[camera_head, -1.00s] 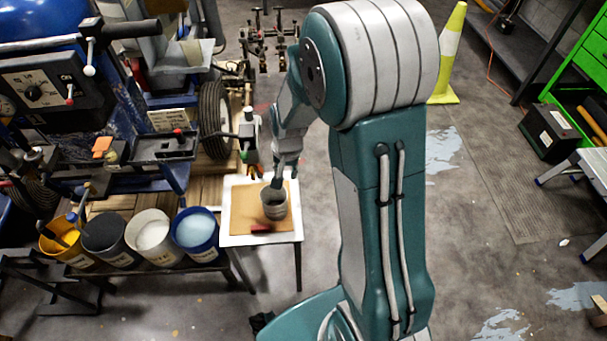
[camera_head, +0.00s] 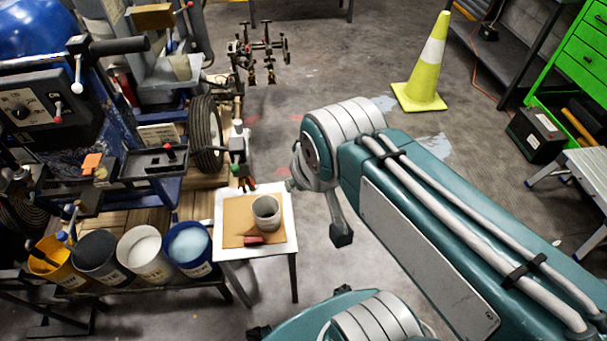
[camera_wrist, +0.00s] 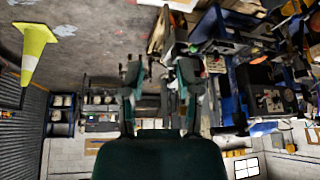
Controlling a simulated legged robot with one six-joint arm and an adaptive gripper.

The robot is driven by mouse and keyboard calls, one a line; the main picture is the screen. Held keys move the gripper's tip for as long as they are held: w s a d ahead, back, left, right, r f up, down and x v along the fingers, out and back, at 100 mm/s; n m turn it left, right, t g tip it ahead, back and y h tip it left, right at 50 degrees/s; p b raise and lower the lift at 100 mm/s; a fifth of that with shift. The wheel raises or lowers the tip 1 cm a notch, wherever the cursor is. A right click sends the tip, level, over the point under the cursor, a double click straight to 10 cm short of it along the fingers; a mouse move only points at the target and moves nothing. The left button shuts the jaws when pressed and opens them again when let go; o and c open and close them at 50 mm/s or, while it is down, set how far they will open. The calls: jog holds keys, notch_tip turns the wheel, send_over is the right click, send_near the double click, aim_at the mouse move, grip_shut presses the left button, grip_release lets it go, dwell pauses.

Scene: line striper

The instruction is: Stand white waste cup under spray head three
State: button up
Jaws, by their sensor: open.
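A pale grey-white cup (camera_head: 266,214) stands upright on a brown cardboard sheet on a small white table (camera_head: 284,246). A spray head with orange-brown tips (camera_head: 246,184) hangs by the table's back edge, up and left of the cup. Other spray heads (camera_head: 262,76) hang from a bar farther back. I cannot read which one is number three. My gripper (camera_wrist: 160,72) is open and empty in the wrist view, its two dark fingers apart. In the head view my arm is folded right of the table, apart from the cup. The cup is not clear in the wrist view.
Yellow, dark, white and blue buckets (camera_head: 188,244) stand on a low bench left of the table. The blue striper machine (camera_head: 105,110) fills the left side. A red block (camera_head: 254,240) lies before the cup. A yellow-green cone (camera_head: 424,75) stands behind; open floor lies between.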

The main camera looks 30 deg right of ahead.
jog(key=shift+s+r, duration=0.15)
jog(key=shift+s, duration=0.4)
grip_shut()
jog(key=w+d+f+n+g, duration=0.1)
jog(key=w+f+n+g, duration=0.1)
jog(key=w+f, duration=0.7)
jog(key=w+d+f+n+g, duration=0.15)
jog(key=w+f, duration=0.35)
jog(key=f, duration=1.4)
jog(key=f+n+g, duration=0.1)
jog(key=f, duration=0.6)
jog(key=f+n+g, duration=0.1)
jog(key=f, duration=0.7)
jog(key=shift+w+a, duration=0.1)
jog(key=shift+w, duration=0.1)
jog(key=w, duration=0.1)
jog(key=w+a, duration=0.1)
jog(key=shift+w+a+r, duration=0.15)
jog(key=shift+w, duration=0.15)
jog(key=shift+w+a, duration=0.3)
jog(key=shift+w, duration=0.25)
